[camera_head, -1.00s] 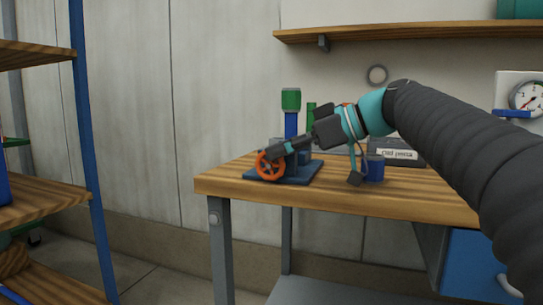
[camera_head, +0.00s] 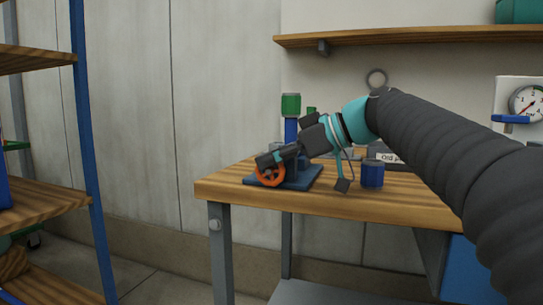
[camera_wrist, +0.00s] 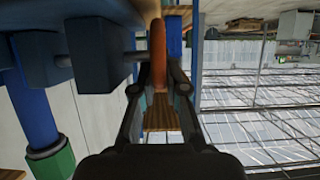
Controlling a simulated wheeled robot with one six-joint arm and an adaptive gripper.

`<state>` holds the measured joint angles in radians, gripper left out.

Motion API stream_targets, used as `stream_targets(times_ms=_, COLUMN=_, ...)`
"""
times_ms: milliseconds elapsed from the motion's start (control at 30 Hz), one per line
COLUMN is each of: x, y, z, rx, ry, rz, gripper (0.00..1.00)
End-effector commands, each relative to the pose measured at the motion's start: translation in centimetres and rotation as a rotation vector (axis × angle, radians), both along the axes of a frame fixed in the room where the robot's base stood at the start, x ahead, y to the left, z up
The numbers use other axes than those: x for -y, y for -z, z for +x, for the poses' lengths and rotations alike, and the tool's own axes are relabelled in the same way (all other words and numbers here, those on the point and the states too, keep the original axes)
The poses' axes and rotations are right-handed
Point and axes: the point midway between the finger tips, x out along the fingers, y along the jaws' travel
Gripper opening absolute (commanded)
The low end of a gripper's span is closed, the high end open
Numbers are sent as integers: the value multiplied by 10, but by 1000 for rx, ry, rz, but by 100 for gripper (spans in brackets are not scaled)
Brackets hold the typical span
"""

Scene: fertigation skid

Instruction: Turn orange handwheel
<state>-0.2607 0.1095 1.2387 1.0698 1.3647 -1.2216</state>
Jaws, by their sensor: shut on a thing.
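The orange handwheel (camera_head: 270,175) is mounted upright at the front of a dark blue block on a blue base plate (camera_head: 300,183), at the left end of the wooden bench. My gripper (camera_head: 264,161) is at the wheel's upper rim and covers part of it. In the wrist view the handwheel (camera_wrist: 158,55) shows edge-on, with its rim between the two fingers of my gripper (camera_wrist: 160,78). The fingers are shut on the rim. The dark block and the wheel's shaft (camera_wrist: 123,57) show to the left of the rim.
A blue cup-like cylinder (camera_head: 373,174) stands on the bench (camera_head: 400,205) right of the base plate. A green-topped blue post (camera_head: 291,115) rises behind the block. A wooden shelf rack (camera_head: 40,195) stands at the left, with clear floor between.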

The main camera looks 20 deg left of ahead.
Motion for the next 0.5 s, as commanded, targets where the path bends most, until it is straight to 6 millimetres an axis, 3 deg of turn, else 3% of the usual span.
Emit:
stream_targets(times_ms=133, x=-4, y=-8, z=0, rx=-9, ry=-4, rz=-96, gripper=0)
stream_targets(times_ms=500, x=-10, y=-5, z=0, rx=-29, ry=-3, rz=-332, gripper=0)
